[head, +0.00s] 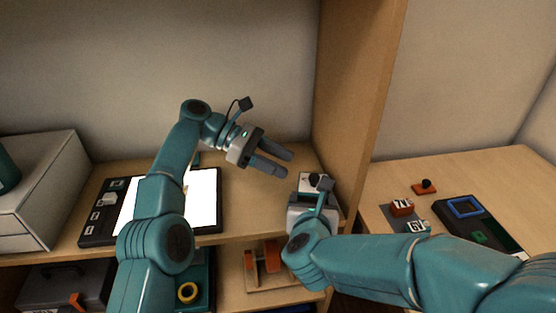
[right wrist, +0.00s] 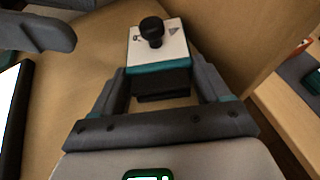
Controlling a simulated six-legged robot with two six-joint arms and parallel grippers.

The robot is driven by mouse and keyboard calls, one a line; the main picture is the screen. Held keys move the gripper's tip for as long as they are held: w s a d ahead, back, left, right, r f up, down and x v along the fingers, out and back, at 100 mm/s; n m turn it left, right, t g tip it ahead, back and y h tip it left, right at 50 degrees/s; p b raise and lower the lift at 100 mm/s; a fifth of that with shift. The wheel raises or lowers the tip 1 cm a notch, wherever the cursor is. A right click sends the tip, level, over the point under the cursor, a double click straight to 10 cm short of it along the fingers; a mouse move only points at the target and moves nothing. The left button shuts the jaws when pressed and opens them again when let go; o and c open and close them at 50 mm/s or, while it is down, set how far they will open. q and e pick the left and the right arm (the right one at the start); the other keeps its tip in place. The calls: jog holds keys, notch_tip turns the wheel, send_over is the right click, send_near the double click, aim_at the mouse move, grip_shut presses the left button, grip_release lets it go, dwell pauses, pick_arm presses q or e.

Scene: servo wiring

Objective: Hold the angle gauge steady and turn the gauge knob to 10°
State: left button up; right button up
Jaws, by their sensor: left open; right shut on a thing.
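The angle gauge (head: 308,178) is a small box with a white top face and a black knob (right wrist: 152,30). It stands on the wooden shelf near the upright panel. In the right wrist view the gauge (right wrist: 173,52) shows a teal band and dark body below its white face. My right gripper (right wrist: 160,85) has its fingers on both sides of the gauge and is shut on it. My left gripper (head: 281,162) is open and empty, up and to the left of the gauge, apart from the knob. The knob's angle marks are too small to read.
A black-framed board with a white panel (head: 203,195) lies on the shelf at left. A wooden upright panel (head: 350,100) rises right beside the gauge. A right-hand table holds numbered blocks (head: 402,207) and a dark tray (head: 480,225). A lower shelf holds several items.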

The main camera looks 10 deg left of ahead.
pick_arm(q)
notch_tip(320, 180, up, 4)
jog(key=n+t, duration=0.3)
jog(key=t, duration=0.1)
jog(key=n+t+y, duration=0.2)
jog(key=n+t, duration=0.2)
send_near(307, 187)
notch_tip(307, 187, up, 3)
jog(key=a, duration=0.1)
jog(key=x, duration=1.1)
jog(key=shift+s+d+r, duration=0.1)
jog(key=shift+s, duration=0.15)
grip_shut()
